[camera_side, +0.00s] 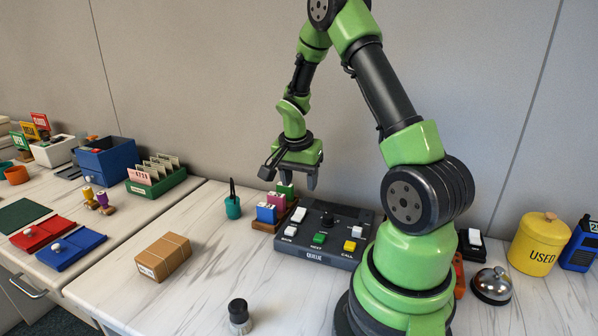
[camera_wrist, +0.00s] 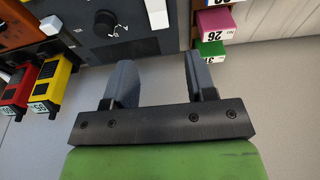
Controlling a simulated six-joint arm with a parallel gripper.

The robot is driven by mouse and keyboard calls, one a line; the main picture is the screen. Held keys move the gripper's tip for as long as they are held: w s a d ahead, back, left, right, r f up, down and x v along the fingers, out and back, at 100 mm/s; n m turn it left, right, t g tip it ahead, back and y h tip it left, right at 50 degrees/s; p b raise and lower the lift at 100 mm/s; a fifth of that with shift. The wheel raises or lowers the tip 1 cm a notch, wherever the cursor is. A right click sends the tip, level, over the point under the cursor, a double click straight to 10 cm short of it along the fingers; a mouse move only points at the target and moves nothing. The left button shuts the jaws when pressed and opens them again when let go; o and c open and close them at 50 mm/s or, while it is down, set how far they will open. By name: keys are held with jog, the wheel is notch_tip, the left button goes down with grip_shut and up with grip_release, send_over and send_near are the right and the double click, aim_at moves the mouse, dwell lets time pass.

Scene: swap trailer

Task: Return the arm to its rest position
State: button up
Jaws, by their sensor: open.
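My gripper (camera_side: 298,180) points downward above the back of the table in the side view. It hangs just behind and above a small wooden rack with coloured tags. In the wrist view my gripper (camera_wrist: 157,75) shows two grey fingers set well apart, open, with nothing between them. My green arm rises from its base on the right and bends over toward the left.
A dark queue panel (camera_side: 290,240) with buttons lies close to the gripper. A parcel (camera_side: 163,257), a yellow canister (camera_side: 538,243) and a bell (camera_side: 492,285) stand farther off.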

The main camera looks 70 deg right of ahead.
jog(key=shift+a+r, duration=0.25)
jog(key=shift+r, duration=0.95)
jog(key=a+r+n+t, duration=0.4)
jog(key=a+r+n, duration=0.2)
jog(key=a+r, duration=0.6)
jog(key=s+a+r+n+t+y, duration=0.3)
jog(key=s+a+n, duration=0.5)
jog(key=a, duration=0.3)
notch_tip(320, 180, up, 2)
jog(key=shift+s+a+r+y, duration=0.1)
jog(key=shift+s+a+y, duration=0.25)
jog(key=shift+s+y, duration=0.25)
jog(key=shift+o, duration=0.5)
